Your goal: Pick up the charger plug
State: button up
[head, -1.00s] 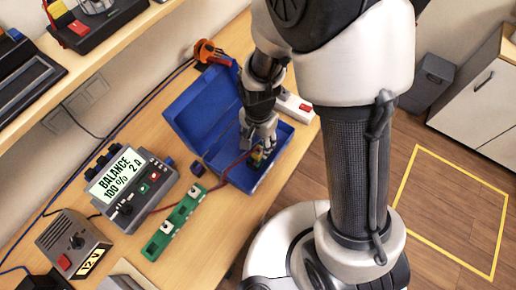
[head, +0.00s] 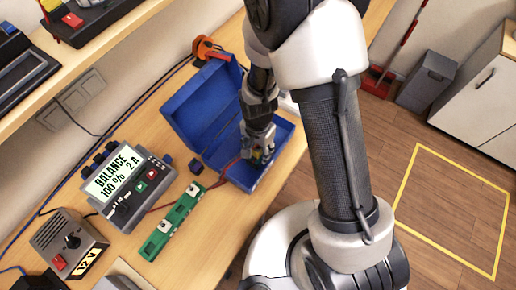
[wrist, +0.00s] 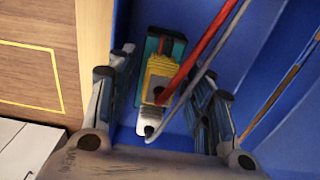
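The charger plug (wrist: 160,78) is a yellow piece with a red and a grey wire, seen in the wrist view. It lies against a teal and white piece (wrist: 152,118) inside the blue box (wrist: 255,80). My gripper (wrist: 165,82) is open, with one finger on each side of the plug and a visible gap to both. In the head view, my gripper (head: 258,148) reaches down into the open blue box (head: 195,122) and mostly hides the plug. I cannot tell whether the fingers touch the box floor.
The charger with the BALANCE display (head: 128,180) stands left of the box. A green board (head: 172,222) lies in front of it, with a red wire running toward the box. A 12 V supply (head: 72,245) is at lower left. An orange clamp (head: 208,48) stands behind the box.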

aim_at(258, 147)
grip_shut()
dwell(0.4)
notch_tip(258, 147, up, 20)
jog(key=p, duration=0.4)
dwell(0.4)
